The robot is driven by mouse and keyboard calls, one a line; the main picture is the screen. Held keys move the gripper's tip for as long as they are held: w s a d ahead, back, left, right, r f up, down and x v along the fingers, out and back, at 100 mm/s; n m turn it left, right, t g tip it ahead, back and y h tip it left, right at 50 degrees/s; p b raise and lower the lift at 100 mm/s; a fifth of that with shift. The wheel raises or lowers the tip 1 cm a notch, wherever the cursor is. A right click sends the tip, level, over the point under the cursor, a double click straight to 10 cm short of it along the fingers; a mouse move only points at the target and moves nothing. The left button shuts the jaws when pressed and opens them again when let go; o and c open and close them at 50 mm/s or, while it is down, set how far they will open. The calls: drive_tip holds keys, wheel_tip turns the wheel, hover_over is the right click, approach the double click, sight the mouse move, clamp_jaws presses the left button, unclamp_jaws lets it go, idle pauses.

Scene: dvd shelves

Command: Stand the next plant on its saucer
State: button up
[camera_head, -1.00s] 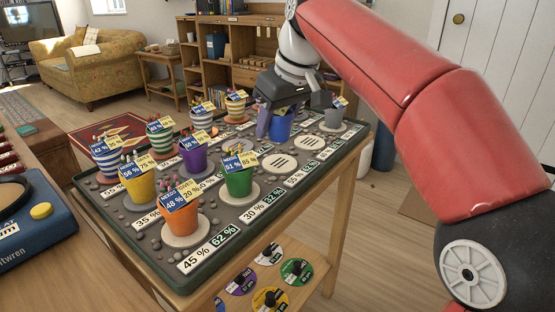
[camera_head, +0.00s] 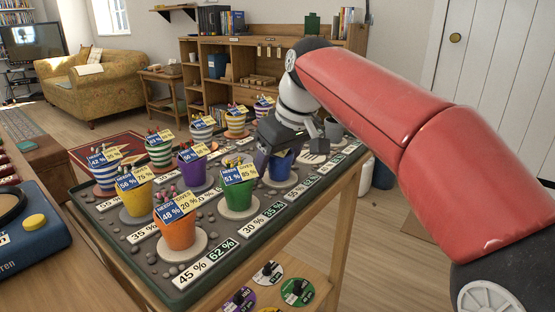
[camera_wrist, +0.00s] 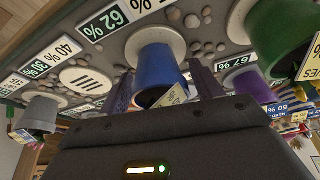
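The blue pot (camera_head: 281,166) stands upright on a pale round saucer (camera_wrist: 150,33) in the tray. My gripper (camera_head: 272,160) is at this pot, a purple finger showing on its left side. In the wrist view the blue pot (camera_wrist: 158,70) sits between my two purple fingers, with narrow gaps, so the gripper looks open around it. Its card shows beside the right finger; its plant is mostly hidden. A grey pot (camera_head: 333,130) stands behind to the right. A bare disc with dark bars (camera_head: 311,157) lies between them.
Green (camera_head: 238,195), orange (camera_head: 179,230), yellow (camera_head: 137,198) and purple (camera_head: 193,172) pots stand close by, with striped pots behind. The tray (camera_head: 187,292) has a raised rim, pebbles and percentage labels. A blue box (camera_head: 30,240) is at left.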

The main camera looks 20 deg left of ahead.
drive_tip(key=shift+o, duration=0.3)
drive_tip(key=shift+r, duration=0.1)
drive_tip(key=shift+r, duration=0.3)
drive_tip(key=p+v, duration=0.3)
drive_tip(key=v, duration=0.8)
drive_tip(key=shift+s+d+r, duration=0.2)
